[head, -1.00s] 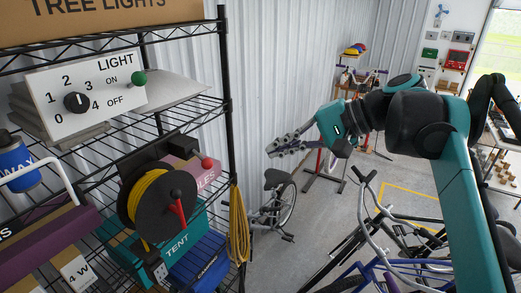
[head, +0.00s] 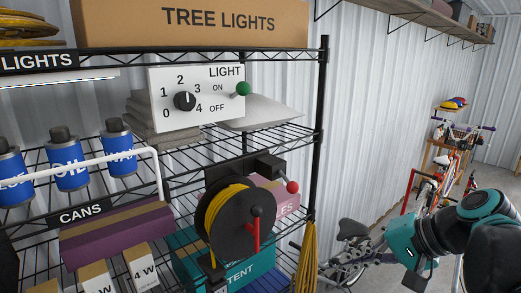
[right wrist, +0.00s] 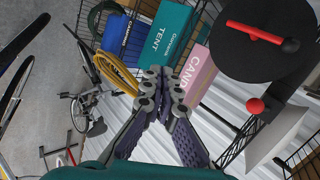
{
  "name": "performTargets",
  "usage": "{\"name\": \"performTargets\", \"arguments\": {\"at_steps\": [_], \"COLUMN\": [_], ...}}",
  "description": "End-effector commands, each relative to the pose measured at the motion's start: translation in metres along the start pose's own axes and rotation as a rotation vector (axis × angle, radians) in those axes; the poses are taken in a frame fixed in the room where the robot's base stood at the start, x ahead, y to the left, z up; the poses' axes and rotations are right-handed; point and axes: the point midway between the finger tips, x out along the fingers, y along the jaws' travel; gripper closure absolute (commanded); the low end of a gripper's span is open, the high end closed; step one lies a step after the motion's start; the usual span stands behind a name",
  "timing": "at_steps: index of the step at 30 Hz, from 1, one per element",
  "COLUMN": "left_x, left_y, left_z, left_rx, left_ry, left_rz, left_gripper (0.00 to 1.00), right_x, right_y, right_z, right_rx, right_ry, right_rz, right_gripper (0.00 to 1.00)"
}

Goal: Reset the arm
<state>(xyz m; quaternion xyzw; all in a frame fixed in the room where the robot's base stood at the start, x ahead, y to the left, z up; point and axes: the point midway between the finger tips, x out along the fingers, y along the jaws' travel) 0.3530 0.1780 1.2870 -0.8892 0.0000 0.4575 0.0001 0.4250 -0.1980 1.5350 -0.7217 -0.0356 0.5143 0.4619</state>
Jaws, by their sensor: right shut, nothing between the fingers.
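My right gripper (head: 345,268) shows at the lower right of the head view, at the end of my teal and black arm. Its grey fingers point left toward the shelf's right post and hold nothing. In the right wrist view my right gripper (right wrist: 165,88) has its two fingers together, with the tips meeting. Behind the fingers in that view are the teal tent box (right wrist: 168,40) and the pink candles box (right wrist: 198,72). My left gripper is not in view.
A black wire shelf (head: 318,130) fills the left and middle. It holds a light switch panel (head: 190,115), a yellow cable reel (head: 235,222) and blue cans (head: 70,168). A hanging yellow cord (head: 307,262) and a bicycle (head: 350,235) are near my right gripper.

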Motion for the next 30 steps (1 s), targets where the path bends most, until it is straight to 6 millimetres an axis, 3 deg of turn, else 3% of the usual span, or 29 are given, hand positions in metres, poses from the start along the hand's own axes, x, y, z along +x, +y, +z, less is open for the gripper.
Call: {"name": "performTargets", "arguments": {"at_steps": [1,3,9,15,18,21,25,30], "left_x": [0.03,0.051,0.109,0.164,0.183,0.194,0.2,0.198], "left_y": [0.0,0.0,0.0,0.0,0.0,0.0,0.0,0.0], "left_z": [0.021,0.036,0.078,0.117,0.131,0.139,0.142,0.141], "left_rx": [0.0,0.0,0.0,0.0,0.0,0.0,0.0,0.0], "left_ry": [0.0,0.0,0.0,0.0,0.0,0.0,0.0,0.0], "left_rz": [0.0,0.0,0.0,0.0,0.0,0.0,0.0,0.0], "left_gripper": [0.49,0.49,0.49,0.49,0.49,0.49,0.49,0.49], "right_x": [0.043,0.083,0.185,0.271,0.3,0.318,0.327,0.326], "right_y": [0.04,0.08,0.193,0.295,0.332,0.354,0.366,0.365], "right_z": [0.012,0.024,0.053,0.076,0.083,0.088,0.09,0.09], "right_rx": [-0.045,-0.114,-0.338,-0.588,-0.694,-0.769,-0.818,-0.826], "right_ry": [0.008,0.03,0.101,0.183,0.219,0.245,0.263,0.267], "right_rz": [0.044,0.112,0.283,0.416,0.46,0.488,0.505,0.508], "right_gripper": [1.0,1.0,1.0,1.0,1.0,1.0,1.0,1.0]}}
